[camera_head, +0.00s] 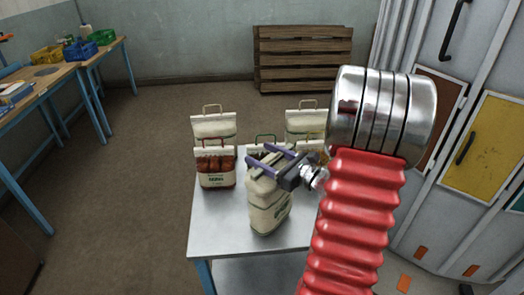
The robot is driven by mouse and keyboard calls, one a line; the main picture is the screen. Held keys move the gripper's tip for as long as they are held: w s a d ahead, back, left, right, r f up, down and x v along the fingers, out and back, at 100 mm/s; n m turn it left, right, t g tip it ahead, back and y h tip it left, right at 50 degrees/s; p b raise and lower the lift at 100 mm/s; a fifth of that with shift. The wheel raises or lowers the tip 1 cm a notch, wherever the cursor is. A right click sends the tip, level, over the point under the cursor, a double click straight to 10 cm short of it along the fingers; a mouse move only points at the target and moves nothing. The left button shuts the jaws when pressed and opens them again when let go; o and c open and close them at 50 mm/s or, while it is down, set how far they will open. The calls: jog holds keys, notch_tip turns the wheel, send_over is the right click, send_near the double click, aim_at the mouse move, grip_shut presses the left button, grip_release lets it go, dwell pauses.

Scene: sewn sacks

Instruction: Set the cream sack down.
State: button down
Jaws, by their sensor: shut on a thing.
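The cream sack (268,208), with dark print on its front, is over the front middle of the metal table (212,232). It leans slightly. I cannot tell whether its base touches the tabletop. My gripper (262,158) comes in from the right and is shut on the top of the cream sack, one finger on each side. The gripper and the sack's top partly hide each other.
A red-brown sack with a pale top (216,172) stands just left. The table's front-left corner is clear.

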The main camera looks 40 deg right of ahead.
jog(key=shift+f, duration=0.65)
jog(key=shift+c, duration=2.4)
grip_release()
jog(key=shift+f, duration=0.2)
jog(key=s+d, duration=0.2)
jog(key=s, duration=1)
jog(key=shift+r, duration=0.2)
jog(key=shift+d, duration=0.1)
